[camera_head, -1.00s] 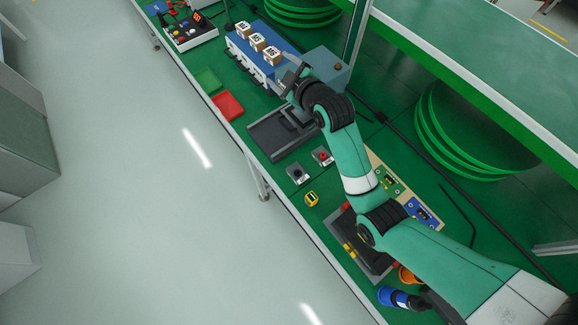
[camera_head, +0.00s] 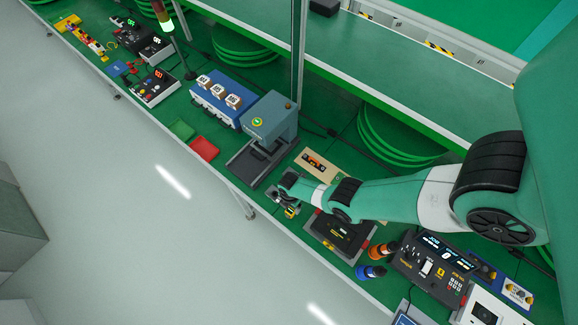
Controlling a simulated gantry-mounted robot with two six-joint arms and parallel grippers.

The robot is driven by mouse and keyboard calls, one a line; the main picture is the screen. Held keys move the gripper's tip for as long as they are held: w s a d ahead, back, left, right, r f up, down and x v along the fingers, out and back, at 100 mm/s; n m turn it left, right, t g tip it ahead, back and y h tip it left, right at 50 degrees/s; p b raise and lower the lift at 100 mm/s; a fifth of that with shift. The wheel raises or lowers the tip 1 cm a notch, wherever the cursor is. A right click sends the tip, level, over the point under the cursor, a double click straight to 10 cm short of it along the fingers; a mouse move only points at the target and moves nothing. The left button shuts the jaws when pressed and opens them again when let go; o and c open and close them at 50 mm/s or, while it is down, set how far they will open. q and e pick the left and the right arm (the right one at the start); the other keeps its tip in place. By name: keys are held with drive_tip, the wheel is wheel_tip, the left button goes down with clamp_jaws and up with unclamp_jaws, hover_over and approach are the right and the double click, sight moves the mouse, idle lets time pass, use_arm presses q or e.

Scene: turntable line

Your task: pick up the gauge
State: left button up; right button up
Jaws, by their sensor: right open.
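The gauge looks to be the small yellow block with a dark face (camera_head: 291,211) on the green bench near its front edge, largely covered by my gripper. My right gripper (camera_head: 285,203) comes in from the right, pointing down over the yellow block. It is open, with its fingers close around or just above the block; I cannot tell whether they touch it. Two small grey button boxes seen earlier are hidden or hard to make out behind the gripper. My left gripper is not in view.
A blue-grey press machine (camera_head: 268,122) stands left of the gripper. A dark tray (camera_head: 338,233) lies to the right, with orange (camera_head: 377,251) and blue (camera_head: 370,271) cups beyond.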

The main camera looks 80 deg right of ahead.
sight(290, 211)
wheel_tip(290, 211, down, 9)
drive_tip(key=b, duration=0.7)
drive_tip(key=shift+s+a+f+b, duration=0.1)
drive_tip(key=shift+s+a+b, duration=0.05)
drive_tip(key=shift+b, duration=0.15)
drive_tip(key=shift+c, duration=0.3)
clamp_jaws()
